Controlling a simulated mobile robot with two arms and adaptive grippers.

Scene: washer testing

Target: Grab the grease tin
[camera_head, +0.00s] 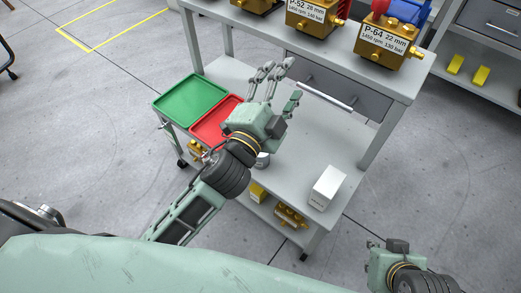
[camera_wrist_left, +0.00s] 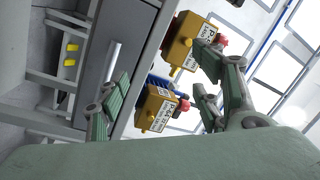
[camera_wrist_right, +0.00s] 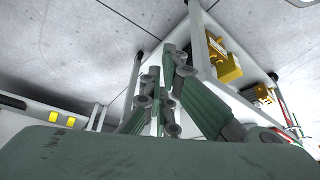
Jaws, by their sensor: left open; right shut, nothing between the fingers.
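My left gripper (camera_head: 279,86) is open and empty above the cart's work surface (camera_head: 300,150), with its fingers pointing to the drawer side. Its spread fingers also show in the left wrist view (camera_wrist_left: 160,95). A small pale, round thing (camera_head: 262,161) stands on the surface, mostly hidden behind my left wrist. It may be the grease tin, but I cannot tell for sure. My right gripper (camera_wrist_right: 160,65) is shut and empty, with its fingers together. In the head view it is low at the right, away from the cart.
A green tray (camera_head: 190,97) and a red tray (camera_head: 212,122) lie at the surface's left. A white box (camera_head: 327,187) stands at its front right. Brass pumps (camera_head: 388,42) sit on the raised shelf above a grey drawer (camera_head: 340,88). More brass parts (camera_head: 290,215) are below.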

